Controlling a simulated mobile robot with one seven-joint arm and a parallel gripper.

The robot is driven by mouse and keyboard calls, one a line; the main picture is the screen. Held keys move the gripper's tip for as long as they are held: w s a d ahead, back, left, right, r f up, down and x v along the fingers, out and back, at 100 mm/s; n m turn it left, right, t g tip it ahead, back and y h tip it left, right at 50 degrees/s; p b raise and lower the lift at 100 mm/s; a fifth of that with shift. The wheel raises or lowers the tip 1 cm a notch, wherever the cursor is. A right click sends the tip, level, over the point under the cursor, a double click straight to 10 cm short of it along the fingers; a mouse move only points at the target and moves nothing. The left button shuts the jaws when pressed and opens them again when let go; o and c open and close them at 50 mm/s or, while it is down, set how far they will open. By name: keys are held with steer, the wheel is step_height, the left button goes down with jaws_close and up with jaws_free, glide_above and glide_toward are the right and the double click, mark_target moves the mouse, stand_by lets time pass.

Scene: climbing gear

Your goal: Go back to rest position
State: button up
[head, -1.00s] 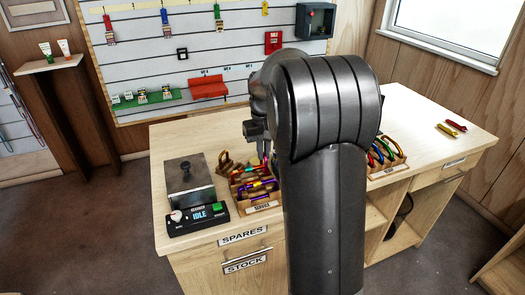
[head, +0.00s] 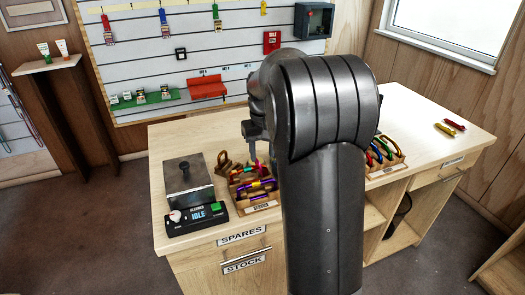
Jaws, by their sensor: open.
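My arm rises through the middle of the head view and hides the centre of the workbench (head: 225,133). Part of my gripper (head: 254,146) shows left of the arm, above the left wooden tray. It is open, and I see nothing held in it. The left tray (head: 262,208), with a label on its front, holds several coloured carabiners. I cannot tell the exact height of the gripper above them.
A device reading IDLE (head: 198,218) and a metal-topped box (head: 188,182) stand at the bench's left. Another carabiner tray (head: 386,171) is right of my arm. Two carabiners (head: 450,127) lie at the far right. A slatted wall panel (head: 140,65) stands behind.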

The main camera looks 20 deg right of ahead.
steer(key=shift+r, duration=0.15)
steer(key=shift+r, duration=0.2)
steer(key=shift+d, duration=0.1)
stand_by(0.4)
steer(key=shift+d, duration=1.9)
step_height(320, 180, up, 8)
